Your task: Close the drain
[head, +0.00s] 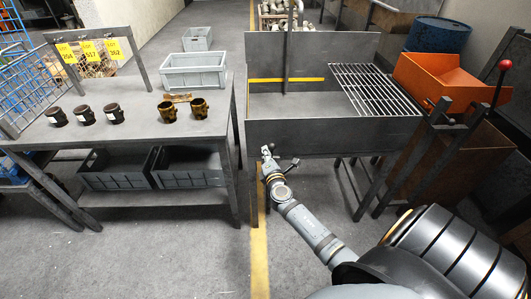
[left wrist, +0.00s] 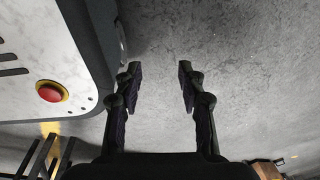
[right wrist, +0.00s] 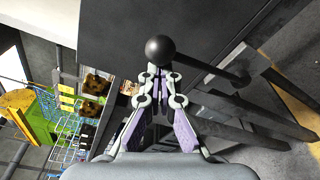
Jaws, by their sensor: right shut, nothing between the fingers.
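A grey metal tank (head: 335,137) with a grate over its right part stands ahead in the head view. A short dark lever (head: 290,165) shows below its front wall; I take it for the drain handle. In the right wrist view, its black ball knob (right wrist: 160,48) is right at the fingertips, with a dark rod (right wrist: 215,71) running off to the right. My right gripper (head: 267,151) is shut and empty, its tips (right wrist: 160,72) close to the knob; whether they touch is unclear. My left gripper (left wrist: 161,68) is open and empty over the floor, outside the head view.
A workbench (head: 140,132) on the left carries several brown parts and a grey bin (head: 193,76); more bins sit below. A red-knobbed lever (head: 503,66) and an orange container (head: 437,84) stand right of the tank. A red button (left wrist: 51,92) shows in the left wrist view.

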